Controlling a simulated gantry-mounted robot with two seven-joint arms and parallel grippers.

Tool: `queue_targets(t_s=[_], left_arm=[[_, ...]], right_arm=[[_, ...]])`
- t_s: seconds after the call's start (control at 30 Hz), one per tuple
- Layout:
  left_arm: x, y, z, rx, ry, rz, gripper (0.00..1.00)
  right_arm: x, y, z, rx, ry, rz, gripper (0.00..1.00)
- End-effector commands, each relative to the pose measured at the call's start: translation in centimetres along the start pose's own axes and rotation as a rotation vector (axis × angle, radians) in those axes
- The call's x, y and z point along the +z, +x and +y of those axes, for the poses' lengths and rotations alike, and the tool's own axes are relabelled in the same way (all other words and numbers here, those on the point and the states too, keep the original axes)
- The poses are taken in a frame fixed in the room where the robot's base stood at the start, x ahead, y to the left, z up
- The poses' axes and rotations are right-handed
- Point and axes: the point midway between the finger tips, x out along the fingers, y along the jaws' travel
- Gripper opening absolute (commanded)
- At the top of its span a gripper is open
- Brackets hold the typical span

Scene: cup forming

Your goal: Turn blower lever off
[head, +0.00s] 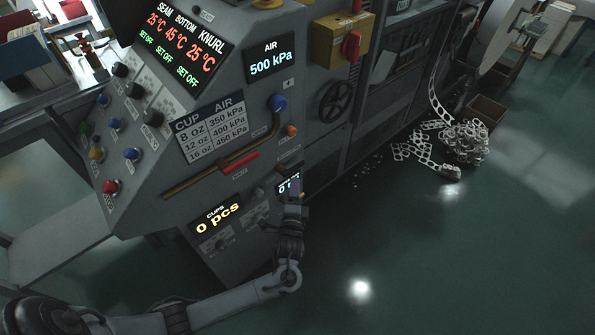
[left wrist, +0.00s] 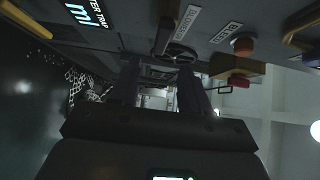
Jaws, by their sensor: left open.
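My left gripper (head: 293,192) is in front of the machine's slanted panel, just below a small dark brass-coloured lever (head: 290,168) and partly covering the small display there. In the left wrist view the open, empty jaws (left wrist: 158,75) point along the panel. A dark lever (left wrist: 165,35) shows ahead, beside a white label (left wrist: 187,20) too blurred to read surely. I cannot tell for certain that this is the blower lever, nor whether the gripper touches it. Another lever with a red grip (head: 240,162) lies up and left of the gripper. My right gripper is not in view.
A blue knob (head: 277,103) and an orange button (head: 291,130) sit above the gripper. The handwheel (head: 337,100) and yellow switch box (head: 340,42) are to the right. The cup counter (head: 217,216) reads 0 pcs. Open floor (head: 430,255) lies right; scrap strip (head: 466,143) is piled farther off.

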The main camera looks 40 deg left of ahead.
Motion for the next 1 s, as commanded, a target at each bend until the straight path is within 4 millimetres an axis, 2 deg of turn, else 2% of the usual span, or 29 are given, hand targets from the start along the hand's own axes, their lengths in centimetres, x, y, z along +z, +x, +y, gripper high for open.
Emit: queue_targets(t_s=[0.5,0.7,1.0], left_arm=[[0.1,7.8,0.2,-0.001,0.0,-0.002,0.47],[0.1,9.3,0.1,0.001,0.001,-0.001,0.47],[0.1,9.7,0.0,0.002,0.0,-0.001,0.47]], right_arm=[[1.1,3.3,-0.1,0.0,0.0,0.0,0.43],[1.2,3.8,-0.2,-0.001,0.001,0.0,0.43],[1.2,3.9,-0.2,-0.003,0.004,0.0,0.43]])
